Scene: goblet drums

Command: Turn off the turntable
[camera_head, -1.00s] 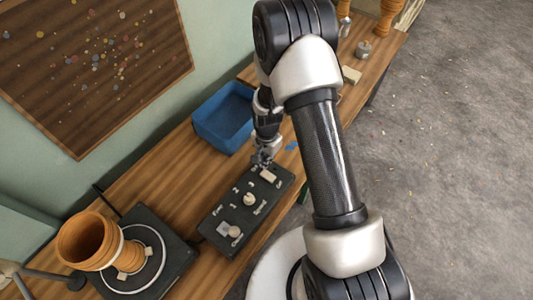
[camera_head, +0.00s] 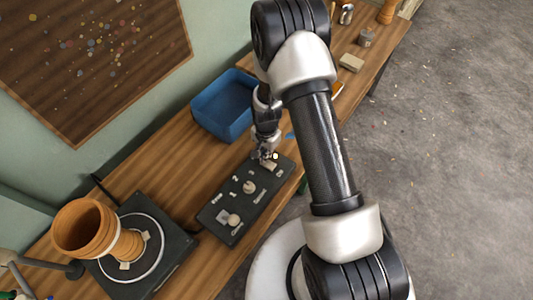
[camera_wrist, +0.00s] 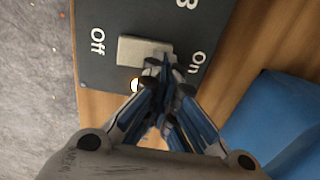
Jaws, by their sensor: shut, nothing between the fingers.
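The dark control box (camera_head: 228,219) lies on the wooden bench with knobs and white lettering. Its cream switch (camera_wrist: 142,49) sits between the "Off" and "On" labels in the wrist view. A small lamp (camera_wrist: 135,86) beside the switch glows. My gripper (camera_wrist: 160,66) is shut and empty, its fingertips over the switch's "On" end; I cannot tell whether they touch it. In the head view my gripper (camera_head: 266,156) is at the box's far end and partly hides the switch. The turntable (camera_head: 174,246) stands at the lower left, carrying a wooden goblet drum (camera_head: 84,229).
A blue bin (camera_head: 222,106) stands on the bench behind my gripper, close to the wall. A pale block (camera_head: 351,62) and a small metal weight (camera_head: 366,38) lie farther along the bench. Bare bench (camera_head: 165,171) shows between bin and turntable.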

